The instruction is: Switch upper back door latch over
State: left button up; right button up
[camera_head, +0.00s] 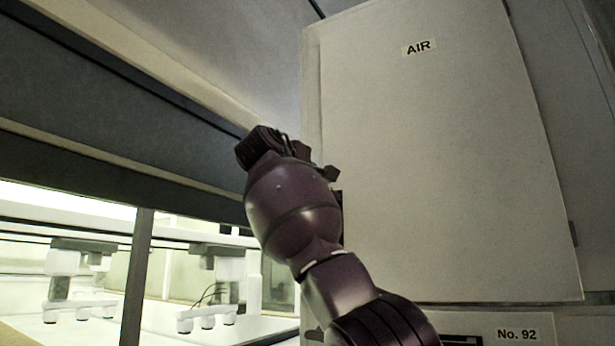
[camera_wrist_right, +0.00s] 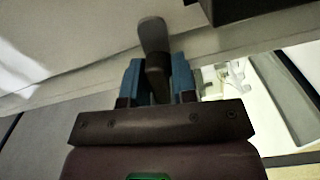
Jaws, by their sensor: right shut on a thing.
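The latch (camera_wrist_right: 152,36) shows in the right wrist view as a grey, rounded lever with a darker lower part. It stands against a pale panel. My right gripper (camera_wrist_right: 157,82) has its two blue fingers on either side of the lever's dark lower part and is shut on it. In the head view my right arm reaches up from the bottom, and its gripper end (camera_head: 264,147) is at the left edge of the AIR cabinet. The latch cannot be made out there, as the wrist hides that spot. My left gripper is not in view.
A tall pale cabinet panel (camera_head: 430,160) labelled AIR stands close on the right. A long dark beam (camera_head: 90,125) runs along the left. Below it is a lit bay with white fixtures (camera_head: 215,290) and a dark upright post (camera_head: 138,275).

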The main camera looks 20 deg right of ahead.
jog(key=m, duration=1.2)
jog(key=shift+m, duration=2.2)
jog(key=o, duration=0.8)
jog(key=shift+c, duration=0.2)
